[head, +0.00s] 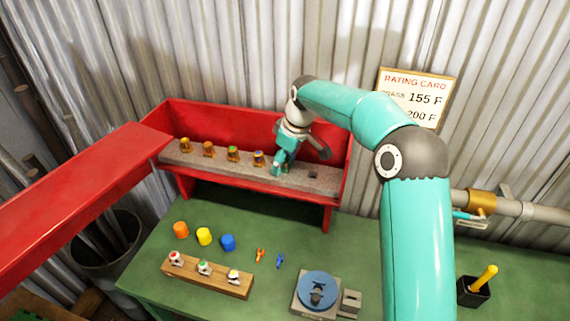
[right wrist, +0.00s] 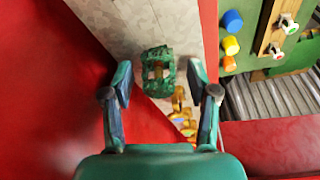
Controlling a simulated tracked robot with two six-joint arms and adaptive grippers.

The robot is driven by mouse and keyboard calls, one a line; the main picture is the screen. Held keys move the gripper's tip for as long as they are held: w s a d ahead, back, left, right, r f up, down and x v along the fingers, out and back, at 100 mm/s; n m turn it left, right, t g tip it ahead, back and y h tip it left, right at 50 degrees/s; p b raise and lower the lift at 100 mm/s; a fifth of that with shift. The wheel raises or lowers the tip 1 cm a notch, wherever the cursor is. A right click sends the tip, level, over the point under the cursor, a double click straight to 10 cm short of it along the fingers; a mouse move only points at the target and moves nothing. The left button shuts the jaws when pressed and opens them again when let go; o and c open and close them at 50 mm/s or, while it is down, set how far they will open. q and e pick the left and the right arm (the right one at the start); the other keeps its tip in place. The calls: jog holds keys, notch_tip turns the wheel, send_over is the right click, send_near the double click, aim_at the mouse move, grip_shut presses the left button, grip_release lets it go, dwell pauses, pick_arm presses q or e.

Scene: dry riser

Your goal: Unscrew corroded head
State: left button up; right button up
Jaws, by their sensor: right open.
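The corroded head (right wrist: 158,72) is green and crusted with a brownish middle, on the grey strip (right wrist: 128,25) in the right wrist view. My right gripper (right wrist: 160,76) is open, with one finger to each side of the head and a gap on both sides. In the head view my right gripper (head: 281,168) points down at the strip's right part and hides the corroded head. My left gripper is not in view.
The strip lies in a red box (head: 225,119) with raised walls. On the green bench (head: 190,277) are coloured caps (head: 204,236), a wooden rack (head: 208,277) with white-bodied heads, small clips (head: 261,255), and a blue round fixture (head: 319,288). A rating card (head: 413,98) hangs behind.

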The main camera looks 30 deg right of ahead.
jog(key=m+h+b, duration=0.1)
jog(key=m, duration=0.3)
jog(key=shift+f+m, duration=0.1)
jog(key=shift+m, duration=0.2)
jog(key=m+h, duration=0.1)
jog(key=m, duration=0.2)
jog(key=shift+d, duration=0.15)
grip_shut()
jog(key=n+y+p, duration=0.1)
jog(key=n+p, duration=0.1)
jog(key=n, duration=0.1)
jog(key=shift+r, duration=0.2)
jog(key=shift+a+f+n+p, duration=0.1)
jog(key=shift+a+n+p, duration=0.1)
jog(key=shift+n+p, duration=0.6)
jog(key=shift+a+f+n+y, duration=0.1)
jog(key=shift+f+n+y, duration=0.15)
jog(key=shift+n, duration=0.25)
